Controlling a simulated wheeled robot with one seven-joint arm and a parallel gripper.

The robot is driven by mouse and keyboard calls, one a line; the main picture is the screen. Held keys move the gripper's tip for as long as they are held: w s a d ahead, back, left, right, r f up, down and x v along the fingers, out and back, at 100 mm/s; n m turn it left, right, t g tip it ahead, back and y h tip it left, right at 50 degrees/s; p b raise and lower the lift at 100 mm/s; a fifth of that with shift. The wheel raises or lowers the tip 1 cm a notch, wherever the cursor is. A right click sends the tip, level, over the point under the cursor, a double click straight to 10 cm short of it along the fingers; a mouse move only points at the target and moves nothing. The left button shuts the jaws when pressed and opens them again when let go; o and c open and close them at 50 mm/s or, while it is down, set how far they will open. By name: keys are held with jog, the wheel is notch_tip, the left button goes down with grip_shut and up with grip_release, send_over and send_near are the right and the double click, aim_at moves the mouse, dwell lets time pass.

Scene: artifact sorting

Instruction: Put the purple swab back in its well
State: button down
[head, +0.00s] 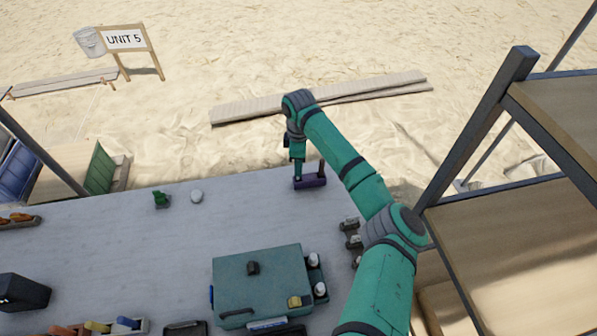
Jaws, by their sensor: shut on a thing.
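My gripper (297,161) is at the far edge of the grey table (120,225), pointing down. It is shut on a thin thing that I take to be the purple swab; the swab is too small and too covered by the jaws to make out clearly. Directly below the jaws is a dark purple block (312,182), which looks like the swab's holder, with a thin dark upright at its right end. I cannot tell whether the swab's tip is in the well or just above it.
A teal case (258,283) with white-capped bottles beside it stands at the front. Wooden shelving (505,230) stands at the right. The table's middle is clear.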

jog(key=shift+f, duration=1.45)
jog(key=shift+f, duration=0.15)
jog(key=c, duration=1.7)
grip_release()
jog(key=shift+c, duration=0.2)
notch_tip(320, 180, up, 12)
jog(key=shift+d+r, duration=0.1)
jog(key=shift+r, duration=0.1)
